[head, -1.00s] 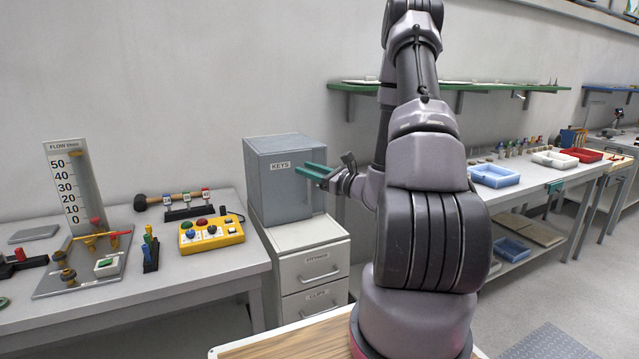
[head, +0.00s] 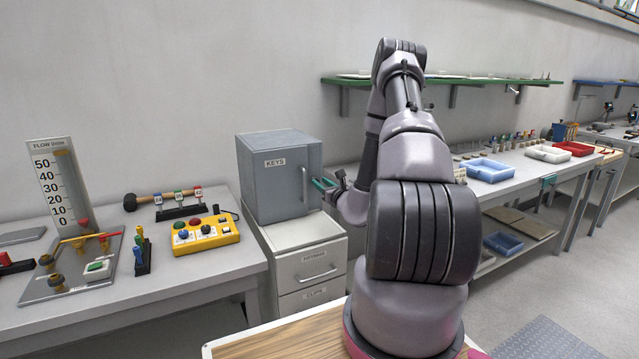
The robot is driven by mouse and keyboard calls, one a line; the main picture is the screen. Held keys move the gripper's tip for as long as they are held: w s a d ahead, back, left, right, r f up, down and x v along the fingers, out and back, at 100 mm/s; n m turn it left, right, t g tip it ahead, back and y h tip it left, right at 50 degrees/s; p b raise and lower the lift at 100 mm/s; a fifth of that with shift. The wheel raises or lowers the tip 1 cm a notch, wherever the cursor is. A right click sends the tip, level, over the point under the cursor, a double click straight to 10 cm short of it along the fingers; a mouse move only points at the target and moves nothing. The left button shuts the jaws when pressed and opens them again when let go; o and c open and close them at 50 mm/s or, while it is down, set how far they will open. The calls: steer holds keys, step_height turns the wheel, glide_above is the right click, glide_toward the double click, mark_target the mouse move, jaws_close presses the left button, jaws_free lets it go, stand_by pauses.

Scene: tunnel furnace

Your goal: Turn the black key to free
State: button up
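I cannot make out a black key for certain. A grey cabinet labelled KEYS (head: 262,195) stands on a drawer unit, with its door shut and a vertical handle (head: 304,186) at the door's right edge.
The drawer unit (head: 318,262) stands below the cabinet. The left bench holds a flow gauge board (head: 58,185), a mallet (head: 150,200) and a rack of labelled tags. A green shelf (head: 480,81) is on the wall. The right bench holds blue (head: 489,171), white and red trays.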

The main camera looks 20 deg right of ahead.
steer(key=shift+w, duration=0.85)
jaws_close()
